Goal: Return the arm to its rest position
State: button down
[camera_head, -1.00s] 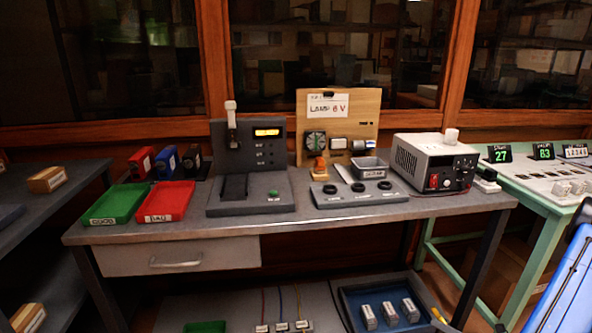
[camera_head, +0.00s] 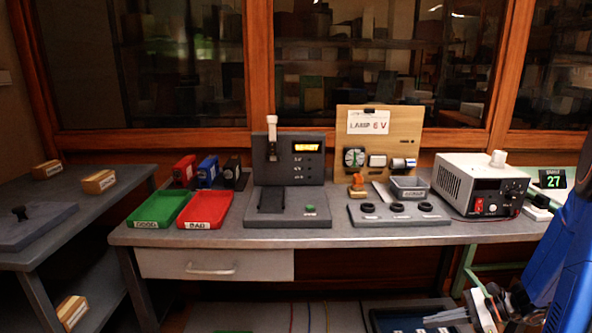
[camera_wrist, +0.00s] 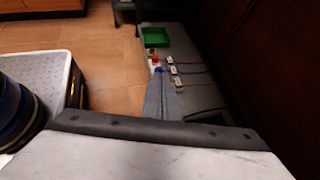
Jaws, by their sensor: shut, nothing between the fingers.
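My gripper (camera_wrist: 161,82) shows in the wrist view as a narrow grey wedge with its fingers together and nothing between them. It points over a low shelf, apart from the bench top. In the head view, my blue arm (camera_head: 566,265) stands at the right edge, in front of the bench's right end.
The grey bench (camera_head: 345,237) carries green (camera_head: 160,208) and red (camera_head: 205,210) trays, a test stand (camera_head: 288,215), a lamp board (camera_head: 418,125) and a power supply (camera_head: 480,184). A side table (camera_head: 60,215) stands left. Wired blocks and a green tray (camera_wrist: 157,37) sit on the low shelf.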

jog(key=s+a+r+n+g+h, duration=0.3)
jog(key=s+a+r+n+h, duration=0.2)
jog(key=s+a+r+n, duration=0.55)
jog(key=s+r+n+t+h, duration=0.4)
jog(key=s+r+n+h, duration=0.2)
jog(key=s+r+n, duration=0.3)
jog(key=shift+s+n, duration=0.65)
jog(key=shift+n, duration=0.3)
jog(key=shift+a+r, duration=0.1)
dwell(1.0)
